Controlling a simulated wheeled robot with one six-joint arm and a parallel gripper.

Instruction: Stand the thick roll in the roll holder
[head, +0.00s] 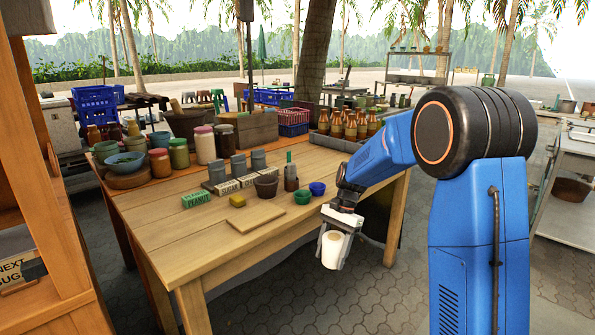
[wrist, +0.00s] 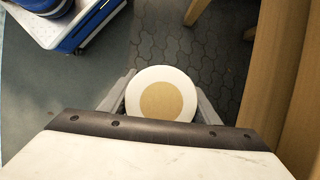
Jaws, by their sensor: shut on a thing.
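The roll looks nearly upright, slightly tilted in the head view. I cannot make out which thing is the roll holder.
A wooden shelf stands at left.

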